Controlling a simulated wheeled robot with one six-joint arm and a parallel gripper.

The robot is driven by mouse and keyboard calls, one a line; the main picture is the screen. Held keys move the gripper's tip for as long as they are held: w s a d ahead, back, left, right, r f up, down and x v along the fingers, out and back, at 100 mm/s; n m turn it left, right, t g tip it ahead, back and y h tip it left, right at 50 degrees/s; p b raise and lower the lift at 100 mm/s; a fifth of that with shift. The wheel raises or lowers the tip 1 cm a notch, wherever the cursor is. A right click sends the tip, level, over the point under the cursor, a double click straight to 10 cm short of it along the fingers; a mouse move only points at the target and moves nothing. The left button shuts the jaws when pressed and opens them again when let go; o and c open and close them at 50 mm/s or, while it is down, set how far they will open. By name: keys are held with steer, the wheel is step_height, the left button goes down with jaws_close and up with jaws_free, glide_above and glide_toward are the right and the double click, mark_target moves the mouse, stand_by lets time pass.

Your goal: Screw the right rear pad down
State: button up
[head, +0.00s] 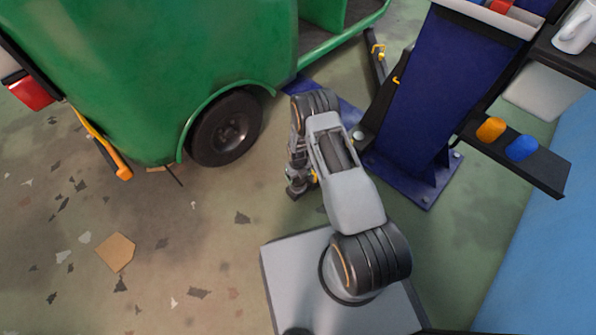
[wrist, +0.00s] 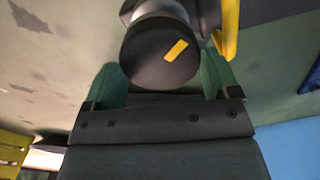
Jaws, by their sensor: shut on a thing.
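The right rear pad (wrist: 158,58) is a dark round disc with a yellow mark on its face, in the upper middle of the wrist view. A paler grey stem or collar shows behind it. My gripper (wrist: 162,82) has a green finger on each side of the disc and is shut on it. In the head view my gripper (head: 296,188) points down beside the green vehicle, to the right of its wheel. There my own arm hides most of the pad, and I cannot make it out.
The green rickshaw (head: 150,70) with its black wheel (head: 226,128) stands left of my arm. A blue lift post (head: 440,95) with a bolted base stands to the right, beside a tool shelf (head: 530,165). A yellow bar (wrist: 230,30) runs close beside the pad.

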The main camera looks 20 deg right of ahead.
steer(key=m+p, duration=0.1)
steer(key=p, duration=0.2)
steer(key=shift+w+r, duration=0.1)
steer(key=shift+r, duration=0.3)
steer(key=shift+f+m+p, duration=0.3)
steer(key=shift+m+p, duration=0.1)
steer(key=shift+p, duration=0.15)
steer(key=o, duration=0.8)
step_height(320, 180, up, 14)
steer(key=p, duration=0.4)
steer(key=shift+d+f+p, duration=0.1)
steer(key=shift+d+p, duration=0.05)
steer(key=shift+p, duration=0.25)
steer(key=shift+f, duration=0.1)
